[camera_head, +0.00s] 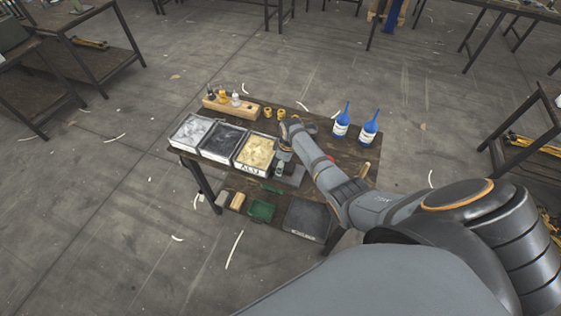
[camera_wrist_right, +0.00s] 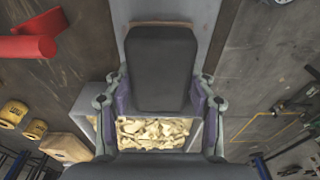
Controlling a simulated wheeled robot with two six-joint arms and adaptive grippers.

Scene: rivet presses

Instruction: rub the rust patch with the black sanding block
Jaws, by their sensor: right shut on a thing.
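My right gripper (camera_wrist_right: 160,102) is shut on the black sanding block (camera_wrist_right: 160,65), a dark block with rounded corners held between its two fingers. The block is over a grey metal plate (camera_wrist_right: 208,25). A thin brownish strip shows on the plate along the block's far end; it may be part of the rust patch, and the rest is hidden under the block. I cannot tell whether the block touches the plate. In the head view my right gripper (camera_head: 282,158) is over the table beside the yellow-filled tray, and the block is hard to make out there. My left gripper is out of view.
The yellow-filled tray (camera_head: 251,169) stands beside two trays with grey and dark contents. A wooden rack (camera_head: 229,108) with small bottles, yellow cups (camera_head: 267,112) and blue-white bottles (camera_head: 341,124) stand toward the back. The lower shelf holds a green item (camera_head: 262,211) and several others.

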